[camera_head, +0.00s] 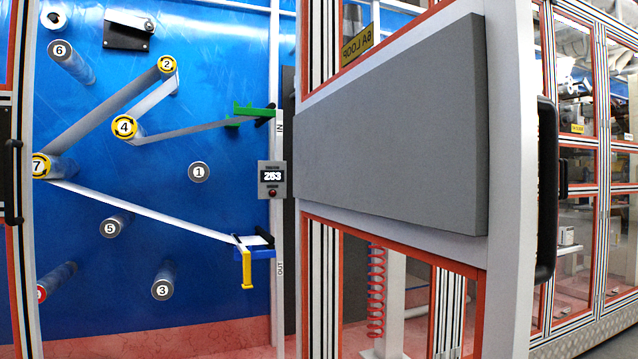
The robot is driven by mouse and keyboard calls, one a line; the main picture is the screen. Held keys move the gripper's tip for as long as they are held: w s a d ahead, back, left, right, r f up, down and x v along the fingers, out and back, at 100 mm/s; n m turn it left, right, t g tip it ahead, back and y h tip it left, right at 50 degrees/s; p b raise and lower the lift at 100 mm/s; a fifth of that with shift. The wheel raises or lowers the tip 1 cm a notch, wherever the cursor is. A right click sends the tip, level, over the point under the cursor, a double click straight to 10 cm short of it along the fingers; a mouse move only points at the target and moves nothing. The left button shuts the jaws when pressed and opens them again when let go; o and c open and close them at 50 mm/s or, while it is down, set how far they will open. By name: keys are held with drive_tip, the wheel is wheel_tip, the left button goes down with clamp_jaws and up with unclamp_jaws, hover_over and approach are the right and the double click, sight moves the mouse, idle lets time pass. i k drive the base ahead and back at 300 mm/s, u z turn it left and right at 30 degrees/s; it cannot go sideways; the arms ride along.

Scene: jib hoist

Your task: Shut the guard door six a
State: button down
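Guard door six a (390,135) stands open in the camera_head view, swung out toward me. It has an orange-red and pale frame and a large grey panel. A yellow label (358,47) near its top reads "6A LOOP" in mirror writing, so I see the door's inner side. A black bar handle (546,190) sits on the far side of the door's near, free edge. Its hinge side is by the striped post near the middle of the picture. My gripper is not in view.
Left of the door, an open bay shows a blue back panel (190,270) with numbered rollers and a pale web. A display reading 263 (272,178) hangs on a white post. Another black handle (11,165) is at the far left. Glazed cabinets (578,180) stand at right.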

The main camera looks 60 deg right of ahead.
sight(424, 146)
drive_tip(key=u, duration=0.8)
drive_tip(key=k, duration=1.7)
drive_tip(key=z, duration=0.75)
drive_tip(key=k, duration=0.65)
drive_tip(key=z, duration=0.8)
drive_tip(key=k, duration=0.45)
drive_tip(key=u, duration=0.25)
drive_tip(key=i, duration=0.85)
drive_tip(key=z, duration=0.55)
